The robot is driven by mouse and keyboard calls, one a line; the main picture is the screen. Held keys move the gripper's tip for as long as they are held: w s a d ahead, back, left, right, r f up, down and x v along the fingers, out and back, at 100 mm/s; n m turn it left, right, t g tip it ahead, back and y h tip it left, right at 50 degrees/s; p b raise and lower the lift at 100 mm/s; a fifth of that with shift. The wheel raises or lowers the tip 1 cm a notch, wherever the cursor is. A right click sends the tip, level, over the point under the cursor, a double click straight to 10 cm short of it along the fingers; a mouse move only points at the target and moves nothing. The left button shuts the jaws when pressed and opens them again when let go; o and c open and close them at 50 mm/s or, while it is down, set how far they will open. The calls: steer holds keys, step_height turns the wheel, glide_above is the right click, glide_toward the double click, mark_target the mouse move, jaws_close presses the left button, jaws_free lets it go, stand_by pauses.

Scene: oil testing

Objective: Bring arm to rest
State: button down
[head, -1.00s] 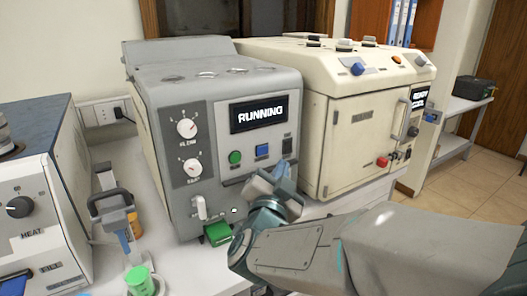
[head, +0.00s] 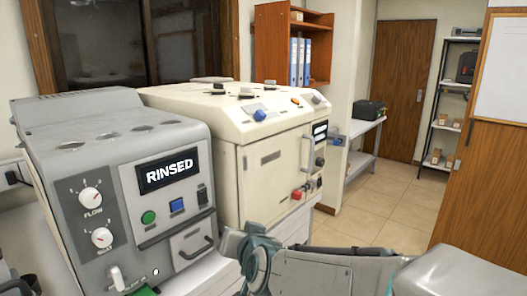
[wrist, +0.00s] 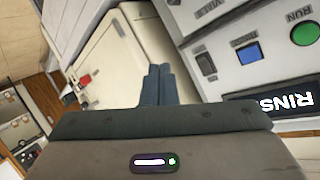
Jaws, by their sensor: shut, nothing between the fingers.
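My arm reaches in from the lower right of the head view, in front of the machines, with its wrist joint (head: 262,252) low at the bottom. In the wrist view my gripper (wrist: 157,72) is shut, its two fingers together with nothing between them. Behind the fingers there are the cream machine (wrist: 110,50) and the grey machine (wrist: 225,50). In the head view the grey machine (head: 110,130) shows "RINSED" on its display (head: 168,174). The fingertips are hard to make out in the head view.
The cream machine (head: 235,130) stands right behind the grey one on the bench. A side table (head: 360,138) with a black box (head: 368,110) stands farther back. A wooden door (head: 402,85) and a shelf rack (head: 447,100) are at the back. The tiled floor (head: 375,205) is clear.

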steer(key=s+d+f+g+h+p, duration=0.1)
steer(key=s+d+f+g+h, duration=0.1)
steer(key=s+d+g, duration=0.3)
steer(key=s+d+f+g+h+p, duration=0.2)
steer(key=s+d+f+g+h, duration=0.1)
steer(key=s+d, duration=0.9)
steer(key=d+f+g, duration=0.1)
steer(key=d, duration=0.2)
steer(key=shift+s+d+n+g, duration=0.2)
steer(key=shift+s+n+g, duration=0.1)
steer(key=shift+s+g, duration=0.1)
steer(key=shift+w, duration=0.1)
stand_by(0.5)
